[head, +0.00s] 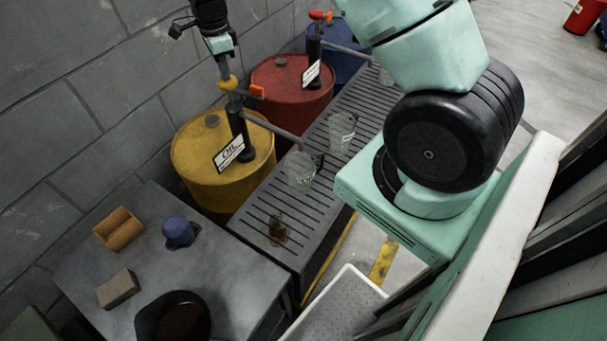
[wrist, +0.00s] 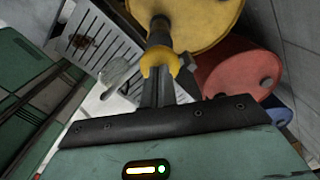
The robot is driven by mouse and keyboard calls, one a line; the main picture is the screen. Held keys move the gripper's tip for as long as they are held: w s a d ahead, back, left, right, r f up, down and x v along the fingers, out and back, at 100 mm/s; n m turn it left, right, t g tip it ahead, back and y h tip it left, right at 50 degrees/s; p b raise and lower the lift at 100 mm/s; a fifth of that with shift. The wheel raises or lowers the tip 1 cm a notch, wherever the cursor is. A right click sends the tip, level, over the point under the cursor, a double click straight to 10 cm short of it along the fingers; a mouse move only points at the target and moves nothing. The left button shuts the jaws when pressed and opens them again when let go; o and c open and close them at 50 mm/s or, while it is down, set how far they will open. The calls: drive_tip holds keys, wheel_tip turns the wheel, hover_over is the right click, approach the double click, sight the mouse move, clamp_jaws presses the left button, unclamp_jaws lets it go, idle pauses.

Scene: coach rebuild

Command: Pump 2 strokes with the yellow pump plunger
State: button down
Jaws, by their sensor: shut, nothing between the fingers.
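The yellow pump plunger (head: 228,83) tops the dark pump on the yellow drum (head: 200,180), which bears an oil label (head: 228,153). In the wrist view the rounded yellow plunger handle (wrist: 160,60) lies at the tips of my fingers. My gripper (head: 224,70) is shut and empty, pointing down over the plunger. It also shows in the wrist view (wrist: 158,84). I cannot tell whether the fingertips touch the handle. The pump's spout (head: 275,130) reaches right, over a clear jug (head: 301,170) on the slotted grate (head: 262,208).
A red drum (head: 290,90) and a blue drum (head: 340,60) stand behind, with another pump. A second jug (head: 341,132) is on the grate. A grey table (head: 150,255) holds small items. The block wall is close at left.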

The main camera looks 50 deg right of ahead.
sight(229, 86)
drive_tip(key=shift+s+f+b, duration=0.1)
drive_tip(key=shift+f+b, duration=1.1)
drive_tip(key=shift+f, duration=1.55)
drive_tip(key=shift+r, duration=0.1)
drive_tip(key=shift+r+p, duration=2.5)
drive_tip(key=shift+r, duration=1.05)
drive_tip(key=shift+f, duration=0.15)
